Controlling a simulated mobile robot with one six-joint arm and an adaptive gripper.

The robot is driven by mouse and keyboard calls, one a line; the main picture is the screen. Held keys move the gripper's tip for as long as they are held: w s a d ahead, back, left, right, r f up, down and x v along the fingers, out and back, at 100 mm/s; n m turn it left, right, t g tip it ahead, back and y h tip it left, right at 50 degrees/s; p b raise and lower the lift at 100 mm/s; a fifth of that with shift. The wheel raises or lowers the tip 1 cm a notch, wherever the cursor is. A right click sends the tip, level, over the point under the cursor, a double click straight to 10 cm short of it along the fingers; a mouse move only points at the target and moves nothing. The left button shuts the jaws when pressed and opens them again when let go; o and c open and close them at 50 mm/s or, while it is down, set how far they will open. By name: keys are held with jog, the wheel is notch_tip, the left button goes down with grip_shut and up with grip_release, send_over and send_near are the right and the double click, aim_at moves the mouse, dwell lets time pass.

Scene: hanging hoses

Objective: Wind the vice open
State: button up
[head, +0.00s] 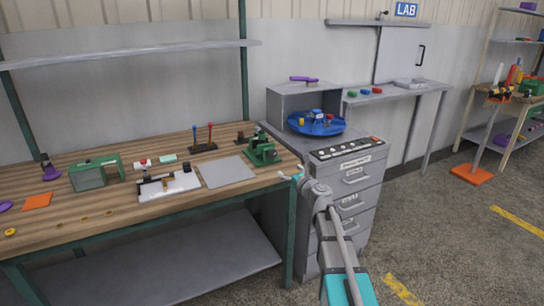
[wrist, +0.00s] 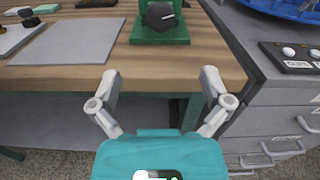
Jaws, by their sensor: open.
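The green vice (head: 263,154) stands on the wooden workbench near its right end, just right of a grey mat. In the wrist view the vice's green body (wrist: 160,36) is at the top centre, partly cut off by the frame. In the head view my gripper (head: 292,177) is just off the bench's right front corner. The vice's jaws are too small to judge.
The grey mat (head: 227,172) lies left of the vice. Two upright levers (head: 203,138), one blue and one red, stand behind it. A grey drawer cabinet (head: 350,185) with a button panel (head: 347,148) and a blue turntable (head: 316,124) stands close on the right.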

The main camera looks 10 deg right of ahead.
aim_at(273, 155)
jog(key=shift+w, duration=0.1)
dwell(0.3)
jog(key=x, duration=1.3)
jog(key=shift+w+a, duration=0.15)
jog(key=shift+w, duration=0.15)
jog(key=c, duration=1)
jog(key=shift+a, duration=0.1)
jog(key=shift+c, duration=0.8)
jog(key=shift+n, duration=0.4)
